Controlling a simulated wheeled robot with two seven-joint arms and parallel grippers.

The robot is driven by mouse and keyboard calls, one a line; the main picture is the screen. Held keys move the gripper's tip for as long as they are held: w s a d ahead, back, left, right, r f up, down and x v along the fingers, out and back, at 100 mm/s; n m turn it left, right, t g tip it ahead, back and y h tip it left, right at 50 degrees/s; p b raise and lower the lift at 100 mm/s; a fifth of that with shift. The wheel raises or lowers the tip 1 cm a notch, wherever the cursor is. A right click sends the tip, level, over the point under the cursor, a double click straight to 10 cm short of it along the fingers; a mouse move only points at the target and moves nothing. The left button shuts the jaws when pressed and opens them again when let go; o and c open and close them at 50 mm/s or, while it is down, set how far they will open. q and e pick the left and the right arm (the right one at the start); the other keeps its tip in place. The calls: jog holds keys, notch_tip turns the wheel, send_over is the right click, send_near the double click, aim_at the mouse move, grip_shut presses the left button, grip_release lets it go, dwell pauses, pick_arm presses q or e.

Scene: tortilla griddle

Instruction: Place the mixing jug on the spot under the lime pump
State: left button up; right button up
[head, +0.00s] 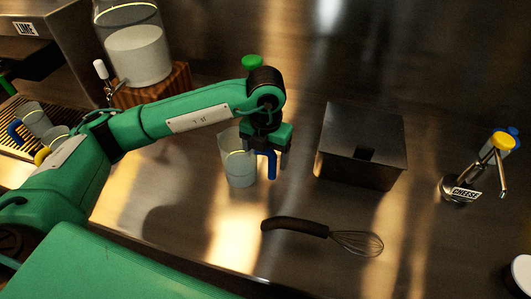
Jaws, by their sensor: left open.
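A clear jug with a blue handle (236,162), which I take for the mixing jug, stands upright on the steel counter. My left gripper (268,158) points down at the jug's right side, with its open fingers around or just above the blue handle; I cannot tell whether they touch it. The LIME label (26,29) is on the steel machine at the upper left. A tap with a white knob (100,70) is by the large clear tank. The spot under the lime pump is not clearly seen. My right gripper is not in view.
A dark steel box (362,140) stands right of the jug. A whisk (320,232) lies in front. A CHEESE pump (466,186) is at the right. More clear cups (36,120) stand on the slatted tray (8,143) at the left. A large tank (138,48) stands on a wooden block.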

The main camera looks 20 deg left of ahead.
pick_arm(q)
jog(key=shift+r, duration=0.5)
notch_tip(320, 180, up, 7)
jog(key=shift+r+b, duration=0.15)
jog(key=shift+b, duration=0.75)
notch_tip(320, 180, up, 3)
jog(key=shift+r, duration=0.45)
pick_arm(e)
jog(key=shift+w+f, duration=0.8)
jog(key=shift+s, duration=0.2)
